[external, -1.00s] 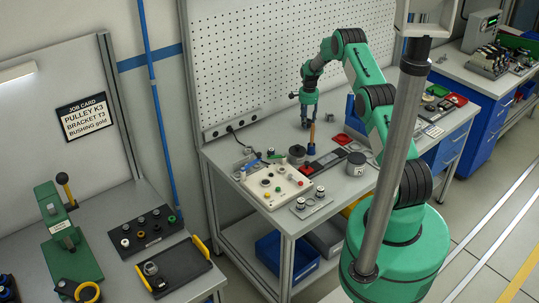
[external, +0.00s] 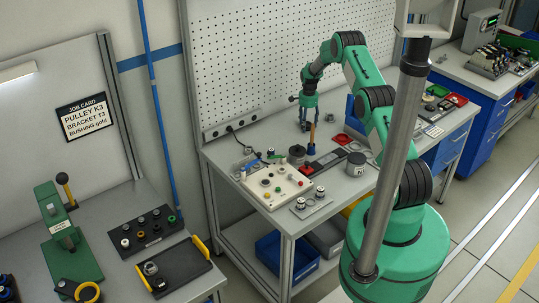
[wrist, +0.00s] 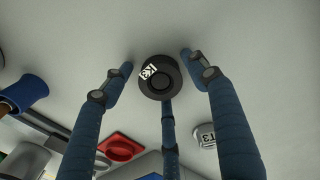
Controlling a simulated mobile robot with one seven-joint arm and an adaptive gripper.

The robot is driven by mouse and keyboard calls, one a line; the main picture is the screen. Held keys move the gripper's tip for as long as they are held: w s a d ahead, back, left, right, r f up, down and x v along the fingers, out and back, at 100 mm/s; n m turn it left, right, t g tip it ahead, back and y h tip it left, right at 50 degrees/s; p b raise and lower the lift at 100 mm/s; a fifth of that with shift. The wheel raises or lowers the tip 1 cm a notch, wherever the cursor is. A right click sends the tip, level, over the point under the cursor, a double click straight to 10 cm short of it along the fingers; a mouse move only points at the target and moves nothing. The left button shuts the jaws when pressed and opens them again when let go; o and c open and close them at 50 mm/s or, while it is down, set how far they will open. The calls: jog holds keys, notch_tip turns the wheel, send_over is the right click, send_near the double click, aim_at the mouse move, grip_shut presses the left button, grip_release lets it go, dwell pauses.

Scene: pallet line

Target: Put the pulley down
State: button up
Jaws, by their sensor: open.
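The pulley (wrist: 159,77) is a dark round part with a white K3 label, seen from above in the wrist view. It appears to sit on the pale bench top. My gripper (wrist: 157,73) is open around it, with blue fingers on either side and a third finger below it in the picture. Gaps show between the two side fingers and the pulley; whether the third finger touches it I cannot tell.
An orange-handled tool with a blue base (external: 311,149) stands just in front of my gripper. A red part (wrist: 121,147) and a grey T3 part (wrist: 205,135) lie nearby. A pale control box (external: 275,185) stands nearer the front. The pegboard (external: 280,60) rises behind.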

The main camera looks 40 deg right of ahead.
aim_at(307, 125)
jog(key=shift+r, duration=0.15)
notch_tip(307, 125, up, 12)
dwell(0.7)
jog(key=shift+r, duration=0.1)
dwell(0.4)
